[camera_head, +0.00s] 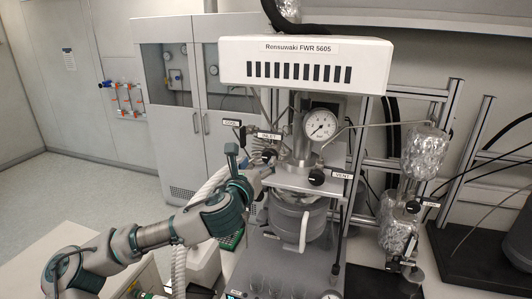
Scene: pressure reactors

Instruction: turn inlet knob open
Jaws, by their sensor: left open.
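The inlet knob (268,155) is a small dark knob just below a white label that seems to read INLET (269,136), on the reactor head left of the pressure gauge. My left arm comes in from the lower left. My left gripper (262,168) is open, with its fingertips at or just below the inlet knob. Whether the fingers touch the knob or stand around it is too small to tell. The fingers hide part of the knob. My right gripper is not in view.
A round pressure gauge (319,124) and a black vent knob (316,177) sit right of the inlet knob. The white Rensuwaki housing (305,64) overhangs the reactor head. A ribbed white hose (181,268) runs beside my arm. Foil-wrapped vessels (424,150) stand at the right.

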